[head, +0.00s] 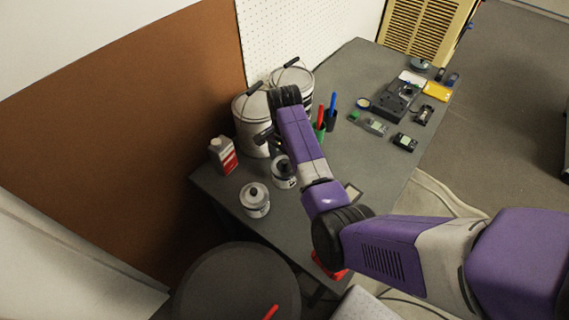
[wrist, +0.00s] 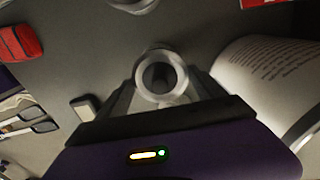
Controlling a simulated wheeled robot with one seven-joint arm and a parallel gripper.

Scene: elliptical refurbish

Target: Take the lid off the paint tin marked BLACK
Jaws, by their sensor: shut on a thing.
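Two small white paint tins stand on the grey table in the head view. One tin (head: 255,200) has its grey lid with a dark knob on top and stands nearer the table's left edge. The other tin (head: 285,182) is partly hidden by my arm. Its label is too small to read. My gripper (wrist: 160,92) is over this second tin. In the wrist view its fingers are shut on either side of a round, pale-rimmed piece with a dark centre (wrist: 160,74), which looks like the lid's top. I cannot tell whether the lid is raised.
Two large white buckets (head: 250,125) stand behind the tins; one large labelled container (wrist: 262,75) is close beside my gripper. A marker holder (head: 331,120) and several small devices (head: 400,97) are to the right.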

